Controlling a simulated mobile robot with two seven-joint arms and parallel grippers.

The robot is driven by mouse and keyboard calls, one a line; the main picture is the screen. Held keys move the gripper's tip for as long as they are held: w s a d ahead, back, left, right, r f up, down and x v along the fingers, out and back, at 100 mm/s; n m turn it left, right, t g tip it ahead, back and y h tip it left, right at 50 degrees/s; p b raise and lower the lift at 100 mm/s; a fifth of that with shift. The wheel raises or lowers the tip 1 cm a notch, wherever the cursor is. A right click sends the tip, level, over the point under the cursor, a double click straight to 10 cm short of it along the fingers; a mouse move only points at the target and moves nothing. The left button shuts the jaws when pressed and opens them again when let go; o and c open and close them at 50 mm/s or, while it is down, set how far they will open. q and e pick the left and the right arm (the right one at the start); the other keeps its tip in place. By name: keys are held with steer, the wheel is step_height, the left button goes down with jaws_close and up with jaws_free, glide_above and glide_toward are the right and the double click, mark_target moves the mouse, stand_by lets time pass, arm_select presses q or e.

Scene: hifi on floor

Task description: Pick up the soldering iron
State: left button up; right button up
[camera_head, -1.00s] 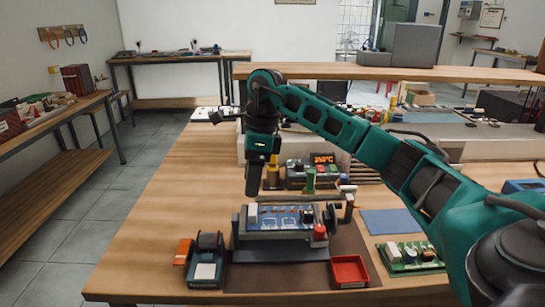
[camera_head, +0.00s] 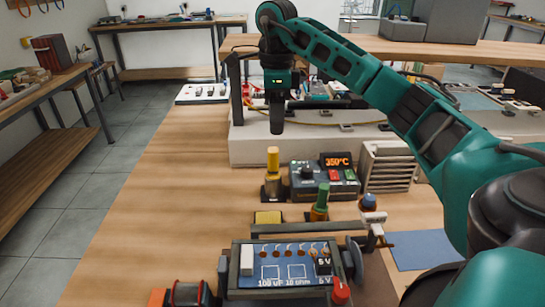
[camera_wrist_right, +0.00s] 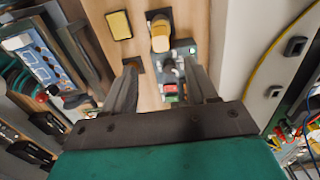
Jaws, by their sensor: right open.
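An upright tool with a yellow handle (camera_head: 273,172) stands in a dark holder left of the soldering station (camera_head: 325,178), whose display reads 350°C. A green-handled tool (camera_head: 320,200) stands in front of the station. I cannot tell for certain which is the soldering iron. My right gripper (camera_head: 276,122) points down above and behind the yellow handle in the head view, apart from it. In the right wrist view my right gripper (camera_wrist_right: 161,78) is open and empty, with the yellow handle (camera_wrist_right: 160,35) beyond the fingertips, roughly between their lines. My left gripper is out of view.
A blue circuit board (camera_head: 285,264) is clamped at the front. A yellow pad (camera_head: 268,217) and a horizontal bar lie behind it. A grey vented box (camera_head: 388,166) stands right of the station. A raised grey ledge (camera_head: 300,147) runs behind. The bench's left side is clear.

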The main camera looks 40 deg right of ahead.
mark_target(274, 162)
steer(key=shift+w+d, duration=0.2)
steer(key=shift+w+d+f, duration=0.1)
steer(key=shift+f, duration=0.05)
step_height(274, 162, down, 7)
steer(key=shift+f+b, duration=0.1)
steer(key=shift+b, duration=0.3)
steer(key=shift+a+f, duration=0.2)
steer(key=shift+f, duration=1.1)
steer(key=shift+a+f, duration=0.2)
steer(key=shift+f, duration=1.1)
steer(key=shift+c, duration=0.3)
steer(key=c, duration=0.9)
